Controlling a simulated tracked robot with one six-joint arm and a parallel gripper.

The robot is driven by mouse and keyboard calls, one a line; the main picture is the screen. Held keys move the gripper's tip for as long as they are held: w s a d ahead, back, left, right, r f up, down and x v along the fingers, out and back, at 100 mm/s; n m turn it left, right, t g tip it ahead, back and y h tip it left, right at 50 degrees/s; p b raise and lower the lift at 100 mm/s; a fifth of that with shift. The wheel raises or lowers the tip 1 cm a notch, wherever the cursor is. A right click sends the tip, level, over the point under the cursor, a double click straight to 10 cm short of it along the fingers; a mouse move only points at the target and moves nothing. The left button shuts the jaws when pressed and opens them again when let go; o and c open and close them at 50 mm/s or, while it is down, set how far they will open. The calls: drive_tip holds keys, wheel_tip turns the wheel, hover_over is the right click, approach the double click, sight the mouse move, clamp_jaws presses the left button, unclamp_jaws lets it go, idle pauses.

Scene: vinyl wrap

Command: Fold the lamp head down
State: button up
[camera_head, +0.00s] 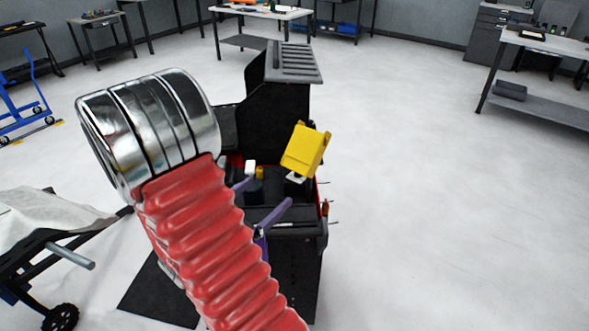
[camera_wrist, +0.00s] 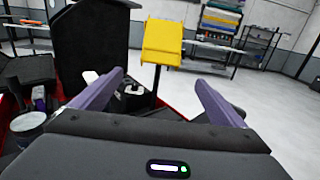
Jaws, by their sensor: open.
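The lamp head is a yellow box (camera_head: 306,149) above the black machine cart. In the wrist view the yellow lamp head (camera_wrist: 163,42) sits raised and slightly tilted on a thin dark stem (camera_wrist: 155,84). My gripper (camera_head: 270,190) is open, with its purple fingers apart, just left of and below the lamp head in the head view. In the wrist view my gripper (camera_wrist: 160,78) has the stem showing between its fingertips and the lamp head above them. I see no contact; how far ahead the stem stands is hard to tell.
The black cart (camera_head: 291,270) has red edges and small items on its top, including a grey cup (camera_wrist: 28,126). A tall dark panel (camera_wrist: 92,38) rises behind it at left. A cloth-covered stand (camera_head: 45,222) is at far left. Floor on the right is clear.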

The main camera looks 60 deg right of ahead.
sight(298, 169)
drive_tip(key=shift+s+d, duration=0.45)
drive_tip(key=shift+d, duration=1.8)
drive_tip(key=shift+s+d, duration=0.45)
drive_tip(key=shift+d, duration=1.8)
drive_tip(key=shift+s+d, duration=0.45)
drive_tip(key=shift+d, duration=1.8)
drive_tip(key=shift+c, duration=0.5)
drive_tip(key=c, duration=1.4)
drive_tip(key=shift+s+d+f, duration=0.15)
drive_tip(key=shift+d+f, duration=0.3)
drive_tip(key=shift+d, duration=0.15)
drive_tip(key=o, duration=1.5)
